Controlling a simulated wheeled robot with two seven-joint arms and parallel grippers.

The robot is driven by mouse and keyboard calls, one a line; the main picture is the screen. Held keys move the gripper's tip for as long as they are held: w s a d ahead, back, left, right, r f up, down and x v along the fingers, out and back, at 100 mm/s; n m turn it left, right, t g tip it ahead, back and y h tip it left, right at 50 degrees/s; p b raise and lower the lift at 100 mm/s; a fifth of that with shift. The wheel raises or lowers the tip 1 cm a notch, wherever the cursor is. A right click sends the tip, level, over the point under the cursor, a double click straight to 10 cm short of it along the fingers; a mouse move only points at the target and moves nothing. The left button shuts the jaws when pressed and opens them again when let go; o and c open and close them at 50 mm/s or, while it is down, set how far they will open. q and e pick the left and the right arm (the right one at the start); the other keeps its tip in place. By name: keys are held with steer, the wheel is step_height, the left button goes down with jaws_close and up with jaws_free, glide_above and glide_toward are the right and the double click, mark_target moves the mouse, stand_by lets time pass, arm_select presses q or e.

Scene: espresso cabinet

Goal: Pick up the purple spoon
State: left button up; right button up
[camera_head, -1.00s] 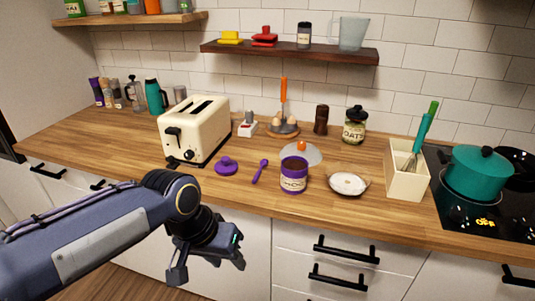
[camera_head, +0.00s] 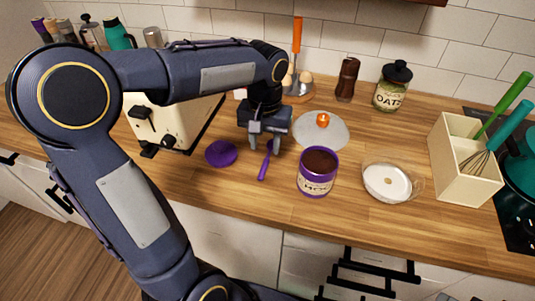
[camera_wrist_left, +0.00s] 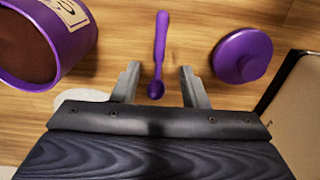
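The purple spoon (camera_head: 265,163) lies on the wooden counter between the purple lid and the purple canister. In the left wrist view the spoon (camera_wrist_left: 160,55) lies between the two fingers, with its round end nearest the gripper. My left gripper (camera_head: 264,147) points down over the spoon's far end, its fingers apart with nothing gripped. It also shows in the left wrist view (camera_wrist_left: 158,85). The head view hides part of the spoon's far end behind the gripper. I cannot tell the exact height of the fingers above the counter. My right gripper is not in view.
The purple lid (camera_head: 221,153) is left of the spoon, and the open purple canister (camera_head: 318,173) is right of it. The cream toaster (camera_head: 163,125) stands behind my arm. A glass lid (camera_head: 321,131) and a white-filled dish (camera_head: 387,183) lie further right.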

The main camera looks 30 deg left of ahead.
mark_target(267, 159)
arm_select(q)
steer(key=f, duration=0.3)
steer(key=w+f, duration=0.1)
steer(key=f, duration=0.1)
steer(key=shift+f, duration=0.35)
jaws_close()
